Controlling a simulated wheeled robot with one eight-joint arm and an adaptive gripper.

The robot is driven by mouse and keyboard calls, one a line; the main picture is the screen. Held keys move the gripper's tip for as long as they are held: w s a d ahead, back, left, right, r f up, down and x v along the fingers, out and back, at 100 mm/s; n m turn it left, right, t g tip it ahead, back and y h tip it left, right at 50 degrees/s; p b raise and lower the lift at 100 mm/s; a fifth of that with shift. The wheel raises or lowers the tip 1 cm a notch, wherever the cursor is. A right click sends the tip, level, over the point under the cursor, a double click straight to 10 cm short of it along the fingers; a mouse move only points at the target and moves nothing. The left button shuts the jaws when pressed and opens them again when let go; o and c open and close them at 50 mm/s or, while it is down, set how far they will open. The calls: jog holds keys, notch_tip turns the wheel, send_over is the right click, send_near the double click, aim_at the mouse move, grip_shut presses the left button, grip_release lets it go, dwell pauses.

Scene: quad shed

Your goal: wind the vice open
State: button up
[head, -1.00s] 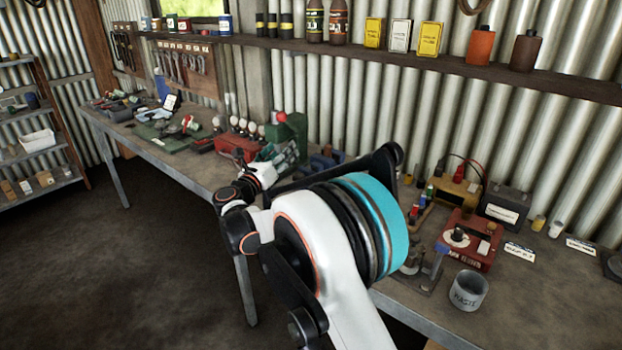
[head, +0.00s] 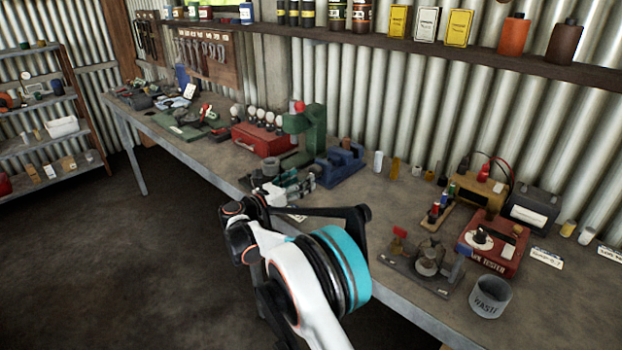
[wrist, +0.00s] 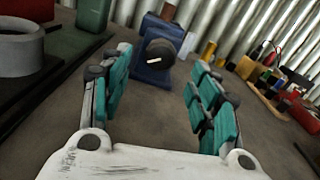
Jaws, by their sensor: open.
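The blue vice (head: 340,166) stands on the bench to the right of the green press. In the wrist view, the vice (wrist: 147,73) shows end-on, with a dark round knob (wrist: 161,52) bearing a small pale mark facing me. My gripper (head: 306,183) is open, with teal-padded fingers, just in front of the vice in the head view. In the wrist view, my gripper (wrist: 160,75) has its fingers spread wide, nothing between the pads, and the vice lies ahead between the fingertips, apart from them. The vice's jaws are not clear.
The green press (head: 305,135) stands close left of the vice, with a grey ring (wrist: 22,42) near it. A red box (head: 262,138) is farther left.

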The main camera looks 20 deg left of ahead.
aim_at(317, 170)
jog(key=shift+b+x, duration=0.65)
jog(key=shift+x, duration=2.1)
jog(key=shift+c, duration=0.5)
jog(key=c, duration=1)
